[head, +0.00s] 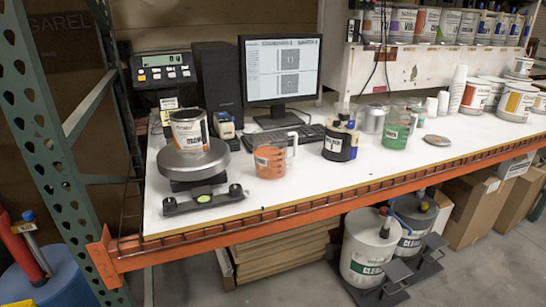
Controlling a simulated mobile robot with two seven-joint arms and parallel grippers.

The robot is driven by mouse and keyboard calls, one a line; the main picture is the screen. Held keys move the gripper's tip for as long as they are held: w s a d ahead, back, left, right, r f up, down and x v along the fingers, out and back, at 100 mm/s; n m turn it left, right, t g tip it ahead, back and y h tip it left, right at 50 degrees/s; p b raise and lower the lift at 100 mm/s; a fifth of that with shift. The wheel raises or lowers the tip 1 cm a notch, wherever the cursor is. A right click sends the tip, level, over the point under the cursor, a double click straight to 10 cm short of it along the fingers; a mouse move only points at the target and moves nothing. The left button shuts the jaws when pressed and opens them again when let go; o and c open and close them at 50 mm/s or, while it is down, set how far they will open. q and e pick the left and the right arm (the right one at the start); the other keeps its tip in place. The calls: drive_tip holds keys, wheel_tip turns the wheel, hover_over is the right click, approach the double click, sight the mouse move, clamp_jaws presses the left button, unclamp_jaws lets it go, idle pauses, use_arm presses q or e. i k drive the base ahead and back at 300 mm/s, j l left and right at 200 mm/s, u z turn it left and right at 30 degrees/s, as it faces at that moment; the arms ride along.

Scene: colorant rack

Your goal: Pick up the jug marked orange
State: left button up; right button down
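A clear jug with orange contents (270,160) stands upright on the white worktop, left of the middle of the head view. Its handle is on its right side. A label shows on its front, too small to read. It stands just right of the round scale plate and apart from it. A similar jug with green contents (393,132) stands further right. Neither of my grippers shows in the head view.
A paint can (189,131) sits on the scale (195,160). Behind the orange jug are a keyboard (299,138) and monitor (281,70). A black container (337,147) stands to its right. The worktop (315,178) in front is clear. A green rack post (45,130) rises at left.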

sight(270, 143)
drive_tip(key=i+l+u, duration=0.15)
drive_tip(key=l, duration=0.3)
drive_tip(key=i+l+u, duration=0.1)
drive_tip(key=l, duration=0.4)
drive_tip(key=i+l+u, duration=0.15)
drive_tip(key=l, duration=0.35)
drive_tip(key=i+l+u, duration=0.1)
drive_tip(key=l, duration=0.4)
drive_tip(key=i+l+u, duration=0.15)
drive_tip(key=l, duration=0.4)
drive_tip(key=i+l+u, duration=0.1)
drive_tip(key=l, duration=0.45)
